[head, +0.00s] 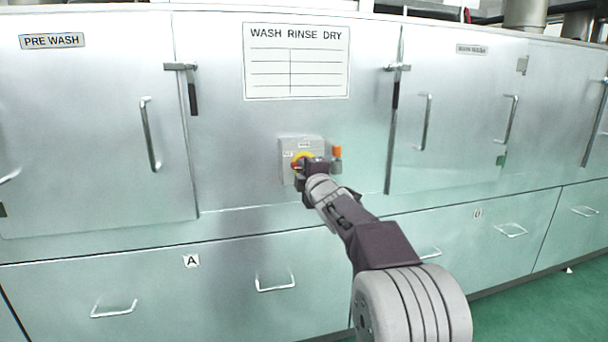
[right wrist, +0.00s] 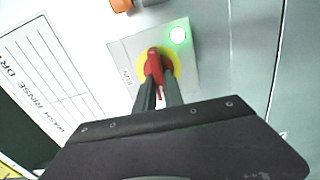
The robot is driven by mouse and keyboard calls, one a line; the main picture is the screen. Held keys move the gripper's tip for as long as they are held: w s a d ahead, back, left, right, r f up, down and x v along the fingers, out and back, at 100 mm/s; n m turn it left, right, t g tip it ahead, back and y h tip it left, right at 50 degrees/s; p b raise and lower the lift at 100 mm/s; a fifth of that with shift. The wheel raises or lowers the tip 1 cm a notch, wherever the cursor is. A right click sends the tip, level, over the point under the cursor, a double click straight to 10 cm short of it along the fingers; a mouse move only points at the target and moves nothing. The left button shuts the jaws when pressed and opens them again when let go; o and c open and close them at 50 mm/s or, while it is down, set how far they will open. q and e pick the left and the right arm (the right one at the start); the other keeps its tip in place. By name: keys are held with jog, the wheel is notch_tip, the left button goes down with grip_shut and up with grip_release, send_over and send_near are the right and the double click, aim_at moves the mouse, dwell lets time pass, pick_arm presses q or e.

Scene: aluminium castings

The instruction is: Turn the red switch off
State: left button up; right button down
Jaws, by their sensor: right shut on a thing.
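The red switch (right wrist: 153,66) is a red rotary handle on a yellow disc, set on a grey box (right wrist: 118,52). In the head view the grey box (head: 287,148) is on the middle steel panel, and the yellow disc (head: 302,156) shows partly behind my gripper. My right gripper (right wrist: 158,84) is shut on the red handle, with one dark finger on each side of it. In the head view the right gripper (head: 303,172) covers much of the switch. A green light (right wrist: 178,36) glows on the box beside the disc. My left gripper is not in view.
A "WASH RINSE DRY" sign (head: 296,62) is above the box. An orange-topped part (head: 337,152) sticks out just right of the box. Steel doors with handles (head: 150,135) stand on both sides, drawers below. Green floor (head: 530,300) is clear at lower right.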

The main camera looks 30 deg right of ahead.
jog(key=shift+f+n, duration=0.1)
jog(key=shift+n, duration=0.4)
jog(key=c, duration=1.4)
grip_release()
jog(key=shift+c, duration=0.2)
jog(key=v, duration=0.9)
